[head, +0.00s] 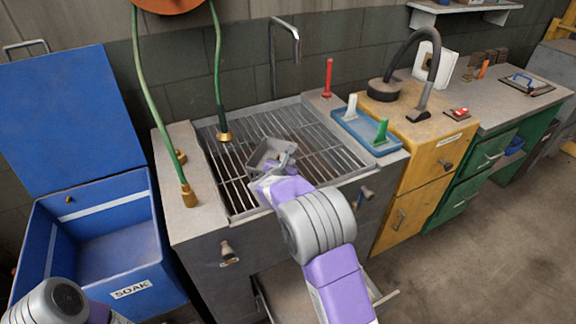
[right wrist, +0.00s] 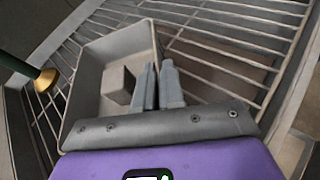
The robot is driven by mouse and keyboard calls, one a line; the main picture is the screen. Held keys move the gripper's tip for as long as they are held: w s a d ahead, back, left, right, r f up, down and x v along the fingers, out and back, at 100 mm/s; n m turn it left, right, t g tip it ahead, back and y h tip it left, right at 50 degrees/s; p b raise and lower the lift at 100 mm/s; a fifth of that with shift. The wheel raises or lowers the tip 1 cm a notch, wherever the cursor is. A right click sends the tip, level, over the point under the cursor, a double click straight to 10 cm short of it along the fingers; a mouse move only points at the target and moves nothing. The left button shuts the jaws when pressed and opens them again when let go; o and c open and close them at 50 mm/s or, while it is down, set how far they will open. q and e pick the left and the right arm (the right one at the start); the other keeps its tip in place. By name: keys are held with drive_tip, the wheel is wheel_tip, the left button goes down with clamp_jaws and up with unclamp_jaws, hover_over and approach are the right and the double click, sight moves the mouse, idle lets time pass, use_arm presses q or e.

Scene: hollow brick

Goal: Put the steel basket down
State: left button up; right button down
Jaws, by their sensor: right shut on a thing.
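The steel basket (head: 263,151) is a small grey open box over the wire rack (head: 318,158) of the sink. It also shows in the right wrist view (right wrist: 95,62), with a grey block (right wrist: 118,85) inside it. My right gripper (head: 285,163) is shut on the basket's near right wall; its two fingers (right wrist: 158,84) are close together there. The basket looks level or slightly tilted. I cannot tell whether its underside touches the rack bars. My left gripper is out of view; only part of my left arm shows at the lower left.
A green hose with a brass nozzle (head: 223,137) hangs just left of the basket. A blue tray (head: 366,133) with a white and a green item and a red upright item (head: 328,78) stand right of the sink. The rack's right part is clear. A blue bin (head: 98,240) stands left.

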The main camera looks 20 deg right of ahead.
drive_tip(key=c, duration=1.2)
unclamp_jaws()
drive_tip(key=shift+c, duration=0.2)
drive_tip(key=shift+s+a+r, duration=0.1)
drive_tip(key=shift+a+r, duration=0.05)
drive_tip(key=shift+a, duration=0.05)
drive_tip(key=p+v, duration=0.2)
drive_tip(key=v, duration=0.9)
drive_tip(key=shift+s, duration=0.3)
drive_tip(key=shift+a+r, duration=0.1)
